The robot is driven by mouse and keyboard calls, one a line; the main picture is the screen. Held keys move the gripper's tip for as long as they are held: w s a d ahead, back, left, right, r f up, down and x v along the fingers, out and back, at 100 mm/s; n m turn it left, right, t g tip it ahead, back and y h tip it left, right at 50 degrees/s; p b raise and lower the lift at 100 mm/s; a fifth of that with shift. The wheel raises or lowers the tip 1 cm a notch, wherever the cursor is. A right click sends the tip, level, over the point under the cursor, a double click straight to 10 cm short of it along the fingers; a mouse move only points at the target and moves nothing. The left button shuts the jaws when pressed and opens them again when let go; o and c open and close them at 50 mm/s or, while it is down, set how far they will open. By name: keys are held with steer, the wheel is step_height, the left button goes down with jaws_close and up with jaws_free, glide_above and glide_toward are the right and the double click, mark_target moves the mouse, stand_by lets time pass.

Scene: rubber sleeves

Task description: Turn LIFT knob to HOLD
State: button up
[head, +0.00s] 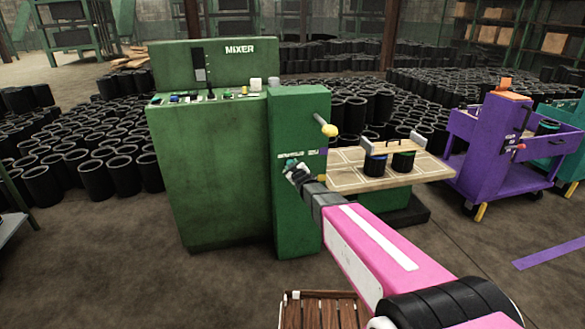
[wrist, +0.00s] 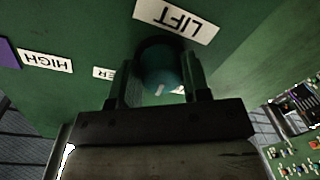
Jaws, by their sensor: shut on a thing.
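The LIFT knob (wrist: 160,68) is a round teal knob on the green machine panel, under an upside-down LIFT label (wrist: 177,18) in the wrist view. A short white mark on the knob points toward the lower edge, slightly right. My gripper (wrist: 158,82) is shut on the knob, one finger on each side. In the head view, my gripper (head: 292,172) is at the front of the green column, with a bit of the teal knob (head: 290,161) showing. A small label (wrist: 103,72) left of the knob is partly hidden by a finger. No HOLD label is readable.
A HIGH label (wrist: 45,60) lies farther left on the panel. A yellow-knobbed lever (head: 329,130) sticks out above my gripper. A wooden board (head: 430,168) with two black sleeves stands to the right, and a purple cart (head: 480,150) beyond it.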

steer(key=shift+n+h, duration=0.3)
steer(key=shift+n, duration=1.8)
steer(key=o, duration=0.9)
steer(key=shift+s, duration=0.15)
steer(key=v, duration=1)
steer(key=shift+s+d+r, duration=0.1)
steer(key=shift+s+d, duration=0.05)
steer(key=shift+s, duration=0.1)
